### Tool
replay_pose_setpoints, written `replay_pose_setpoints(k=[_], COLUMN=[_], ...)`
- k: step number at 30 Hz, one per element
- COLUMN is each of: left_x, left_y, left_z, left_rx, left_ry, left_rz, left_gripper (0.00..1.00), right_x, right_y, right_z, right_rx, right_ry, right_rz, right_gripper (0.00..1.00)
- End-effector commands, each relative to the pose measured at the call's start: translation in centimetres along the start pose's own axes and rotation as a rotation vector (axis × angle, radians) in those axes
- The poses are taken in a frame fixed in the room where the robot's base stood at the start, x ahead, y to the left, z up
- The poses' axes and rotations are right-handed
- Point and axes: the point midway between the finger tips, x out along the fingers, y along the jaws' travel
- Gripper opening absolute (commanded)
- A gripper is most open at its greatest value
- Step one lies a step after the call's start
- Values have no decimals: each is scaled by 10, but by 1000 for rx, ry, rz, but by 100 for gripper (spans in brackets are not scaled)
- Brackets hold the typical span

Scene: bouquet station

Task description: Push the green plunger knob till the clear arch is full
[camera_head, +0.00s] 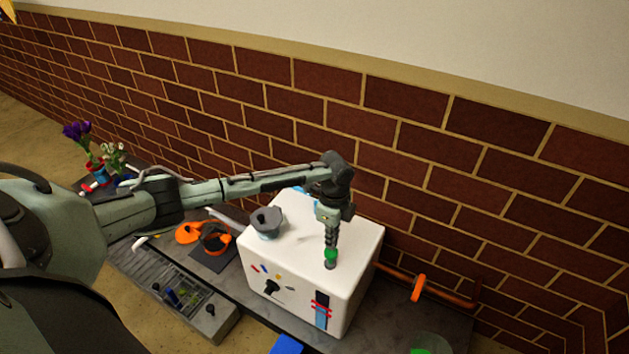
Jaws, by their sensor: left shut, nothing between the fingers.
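The green plunger knob (331,255) stands on a short grey stem near the front right of the white machine's top (290,245). My left gripper (331,246) points down directly over the knob, shut and empty. Its tips meet the knob in the picture; whether they press on it, I cannot tell. On the machine's front is a narrow upright window (321,310) with blue in it and red marks across it. I cannot make out a clear arch for certain. My right gripper is not in view.
A grey cup-like funnel (267,221) stands on the machine, left of the knob. Orange rings (214,237) and a slotted grey tray (185,295) lie to the left. An orange valve handle (418,288) on a copper pipe is at the right. The brick wall rises close behind.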

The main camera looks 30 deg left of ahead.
Motion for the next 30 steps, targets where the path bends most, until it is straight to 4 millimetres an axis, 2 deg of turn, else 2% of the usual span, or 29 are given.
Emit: replay_pose_setpoints(k=[13,30], left_x=[3,31], left_y=[0,0], left_z=[0,-1], left_rx=[0,0], left_ry=[0,1], left_rz=[0,0], left_gripper=[0,0], right_x=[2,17], right_y=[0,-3], right_z=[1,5], right_rx=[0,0], right_ry=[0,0], right_rz=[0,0], right_gripper=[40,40])
